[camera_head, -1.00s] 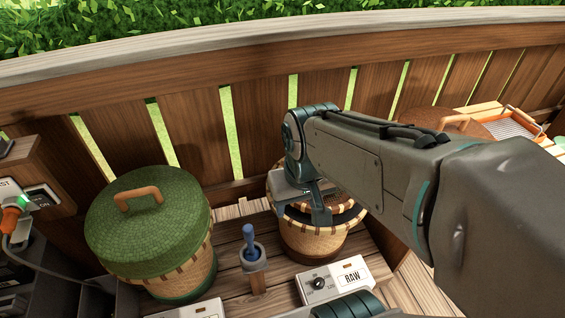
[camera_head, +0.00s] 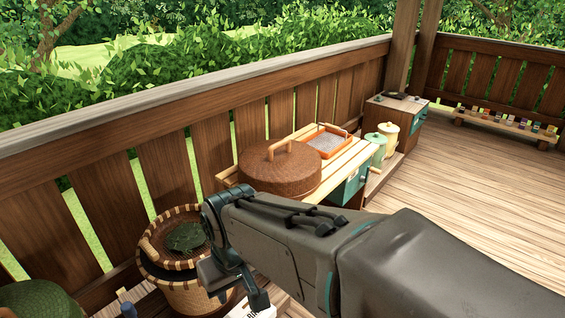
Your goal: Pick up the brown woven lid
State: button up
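The brown woven lid (camera_head: 285,176) is round, with an arched tan handle (camera_head: 292,146) on top. It lies on a light slatted bench (camera_head: 345,160) against the railing, beyond my arm. My gripper (camera_head: 233,288) is nearer and lower left of the lid, in front of a woven basket, and does not touch the lid. Its fingers look spread apart with nothing between them. The far underside of the lid is hidden.
The woven basket (camera_head: 184,298) stands open at lower left with green leaves (camera_head: 186,237) inside. A green lid (camera_head: 38,300) shows at the corner. An orange tray (camera_head: 326,140) sits right of the brown lid, with jars (camera_head: 377,148) beyond.

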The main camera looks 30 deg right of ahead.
aim_at(287, 168)
jog(key=z, duration=0.25)
jog(key=k, duration=0.5)
jog(key=z, duration=0.3)
jog(key=i, duration=0.8)
jog(key=z, duration=0.45)
